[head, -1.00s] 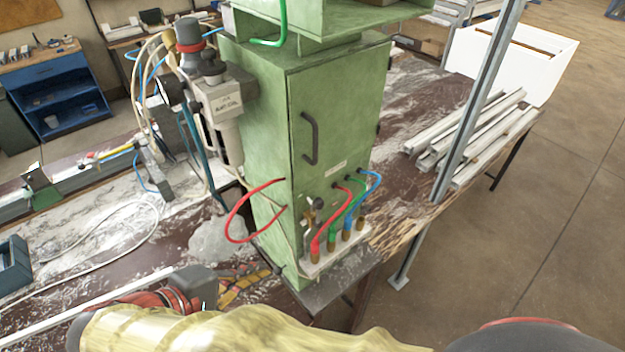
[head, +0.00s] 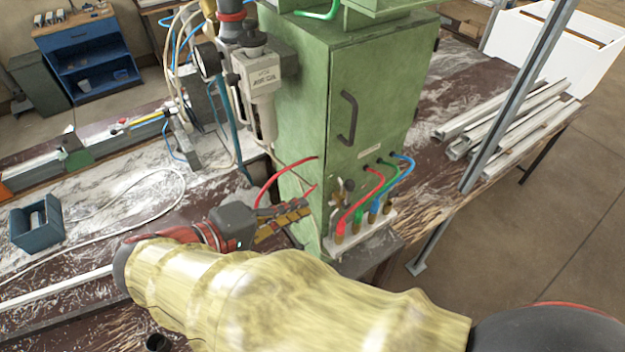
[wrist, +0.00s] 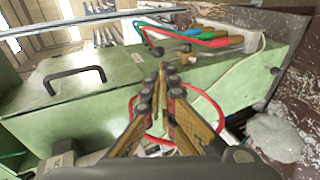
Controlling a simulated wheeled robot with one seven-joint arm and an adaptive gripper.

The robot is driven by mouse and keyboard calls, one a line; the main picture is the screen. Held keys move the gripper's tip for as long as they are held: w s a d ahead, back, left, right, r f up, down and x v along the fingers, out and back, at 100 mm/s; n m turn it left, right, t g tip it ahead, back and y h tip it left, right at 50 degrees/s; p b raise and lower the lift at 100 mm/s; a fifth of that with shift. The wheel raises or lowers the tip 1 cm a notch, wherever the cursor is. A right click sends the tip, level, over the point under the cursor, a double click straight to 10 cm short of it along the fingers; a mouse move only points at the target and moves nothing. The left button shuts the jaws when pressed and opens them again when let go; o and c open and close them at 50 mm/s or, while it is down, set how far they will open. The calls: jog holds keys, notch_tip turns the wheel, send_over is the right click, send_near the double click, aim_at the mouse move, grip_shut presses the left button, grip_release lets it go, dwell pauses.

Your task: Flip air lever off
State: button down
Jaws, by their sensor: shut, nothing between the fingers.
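A small brass valve with a dark-knobbed lever (head: 345,186) sits on the lower front of the green cabinet (head: 375,110), left of the coloured hoses. In the wrist view the lever (wrist: 155,50) shows just beyond my fingertips. My gripper (head: 306,210) is beside the cabinet's lower left edge, left of and slightly below the lever. In the wrist view my gripper (wrist: 165,72) has its fingers together, with nothing between them, pointing toward the valve. I cannot tell whether the tips touch anything. The lever's exact angle is too small to read.
A white block (head: 388,228) with brass fittings takes the red, green and blue hoses (head: 382,186) below the lever. A red hose loop (wrist: 212,100) hangs around my fingers in the wrist view. A filter unit (head: 258,85) is left; metal profiles (head: 510,120) lie right.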

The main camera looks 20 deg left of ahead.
aim_at(353, 183)
jog(key=p+x, duration=0.2)
jog(key=x, duration=1)
jog(key=shift+w+d+f, duration=0.1)
jog(key=shift+w+d+g+y, duration=0.15)
jog(key=shift+d+g+y, duration=0.05)
jog(key=shift+g+y, duration=0.1)
jog(key=shift+w+d+r+g, duration=0.2)
jog(key=shift+w+r+g, duration=0.05)
jog(key=shift+g, duration=0.15)
jog(key=shift+w+d+r+y, duration=0.1)
jog(key=shift+w+d+y, duration=0.15)
jog(key=shift+y, duration=0.15)
jog(key=shift+w+d+r+g+y+p, duration=0.15)
jog(key=shift+w+d+g+y+p, duration=0.3)
jog(key=shift+g, duration=0.45)
jog(key=shift+w+d+g+y+b, duration=0.3)
jog(key=shift+w+d+g+y, duration=0.1)
jog(key=shift+w, duration=0.1)
jog(key=shift+w+d+b, duration=0.1)
jog(key=shift+w+b, duration=0.15)
jog(key=shift+b, duration=0.1)
jog(key=shift+w+d, duration=0.1)
